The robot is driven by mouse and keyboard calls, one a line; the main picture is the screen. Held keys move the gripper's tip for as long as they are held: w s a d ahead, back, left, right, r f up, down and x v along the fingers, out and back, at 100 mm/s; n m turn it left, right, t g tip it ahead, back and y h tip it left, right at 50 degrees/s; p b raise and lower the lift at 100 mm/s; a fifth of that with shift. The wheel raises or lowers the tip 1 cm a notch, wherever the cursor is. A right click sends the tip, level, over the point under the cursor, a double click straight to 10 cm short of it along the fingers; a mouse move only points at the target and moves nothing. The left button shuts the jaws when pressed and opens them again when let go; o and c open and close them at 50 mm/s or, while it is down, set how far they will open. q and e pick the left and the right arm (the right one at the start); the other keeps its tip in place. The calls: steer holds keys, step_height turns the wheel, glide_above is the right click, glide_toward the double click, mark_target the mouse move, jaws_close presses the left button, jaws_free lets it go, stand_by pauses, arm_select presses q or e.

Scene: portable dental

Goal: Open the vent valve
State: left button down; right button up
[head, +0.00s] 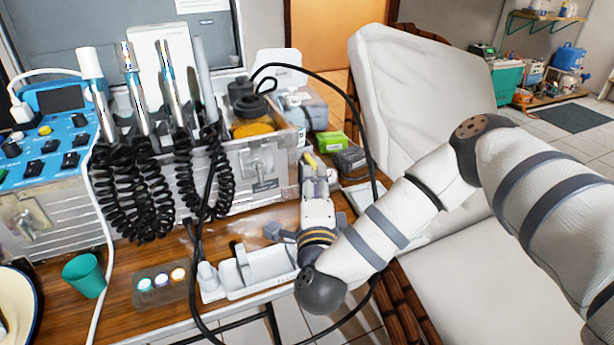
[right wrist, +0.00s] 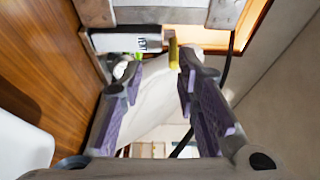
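The vent valve's yellow lever (right wrist: 173,53) shows in the right wrist view, upright beside a white label (right wrist: 150,43) that seems to read "VENT". In the head view a yellow piece (head: 310,160) shows at the right end of the metal dental case, just beyond my right gripper (head: 314,178). In the right wrist view my right gripper (right wrist: 162,63) is open, with its purple-padded fingers apart. The lever appears between the fingertips, closer to the right finger. I cannot tell whether they touch. The valve's body is mostly hidden. My left gripper is in neither view.
The metal case (head: 262,165) holds several handpieces with coiled black cords (head: 150,190). A black hose (head: 352,100) loops beside my right arm. A white holder (head: 255,272), a teal cup (head: 84,275) and the wooden table (head: 60,310) are in front. A white chair (head: 415,90) stands right.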

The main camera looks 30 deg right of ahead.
mark_target(314, 169)
steer(key=w, duration=0.1)
steer(key=w+d+r, duration=0.1)
steer(key=w, duration=0.1)
steer(key=shift+d+r, duration=0.2)
steer(key=shift+r, duration=0.05)
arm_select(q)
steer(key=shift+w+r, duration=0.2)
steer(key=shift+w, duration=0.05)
arm_select(e)
steer(key=shift+c, duration=0.5)
jaws_close()
